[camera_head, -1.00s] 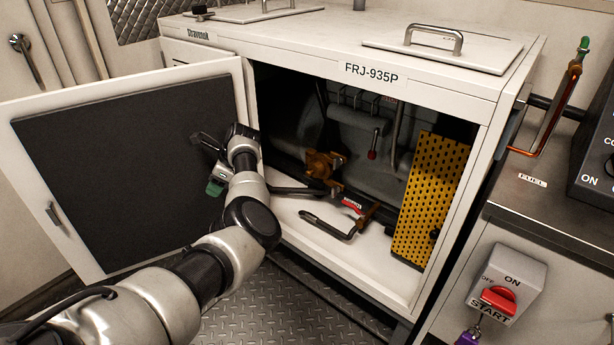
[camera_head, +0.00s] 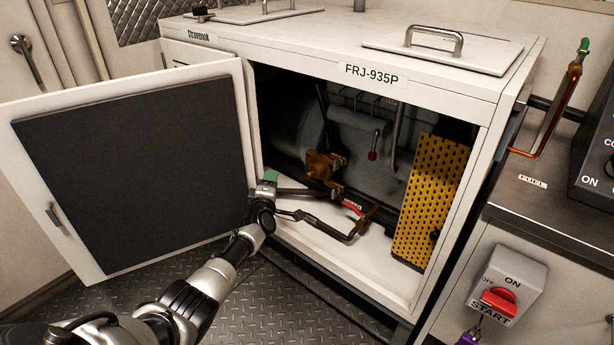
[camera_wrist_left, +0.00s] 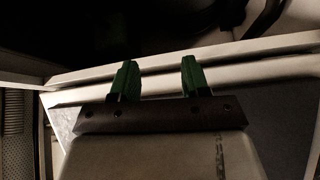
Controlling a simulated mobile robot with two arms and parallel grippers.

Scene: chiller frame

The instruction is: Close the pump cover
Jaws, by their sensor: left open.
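A yellow perforated panel (camera_head: 428,200), which looks like the pump cover, stands upright and swung aside at the right of the cabinet's opening. An orange-brown pump part (camera_head: 323,167) sits uncovered deeper inside. My left gripper (camera_head: 270,177) is at the lower left of the opening, beside the open door's inner edge and well left of the yellow panel. In the left wrist view, its two green fingers (camera_wrist_left: 156,80) are apart with nothing between them. Pale edges cross just beyond them; I cannot tell which part of the cabinet these are. My right gripper is not in view.
The white cabinet door (camera_head: 243,100) with its dark lining stands open at left. A bent dark handle (camera_head: 325,225) with a red tag (camera_head: 353,206) lies low in the opening. A counter with a red START switch (camera_head: 497,300) stands at right.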

